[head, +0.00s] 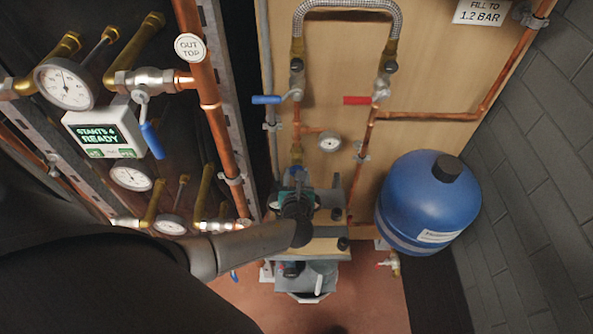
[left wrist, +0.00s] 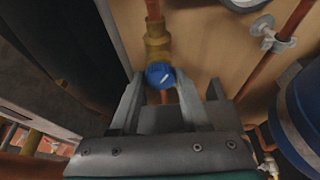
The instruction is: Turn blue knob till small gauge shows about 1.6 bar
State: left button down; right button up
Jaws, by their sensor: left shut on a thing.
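The blue knob (left wrist: 160,74) has a white mark on top and sits below a brass valve body (left wrist: 157,42). It shows between the fingers of my left gripper (left wrist: 174,88) in the left wrist view, nearer the left finger. In the head view my left gripper (head: 297,180) is at the knob, shut on it, and hides most of it. The small gauge (head: 330,142) is on the wooden board right of the pipe above the knob. Its needle is too small to read. Only a gauge's lower rim (left wrist: 243,4) shows in the left wrist view. My right gripper is not in view.
A blue tank (head: 425,205) stands close on the right. A blue lever (head: 266,99) and a red lever (head: 357,100) are above, under a braided hose (head: 345,5). A sign (head: 479,12) reads "FILL TO 1.2 BAR". Copper pipes and gauges line the left.

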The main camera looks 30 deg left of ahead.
pick_arm(q)
jog(key=shift+c, duration=1.9)
grip_release()
jog(key=p+v, duration=0.4)
jog(key=v, duration=1.1)
jog(key=shift+s, duration=0.1)
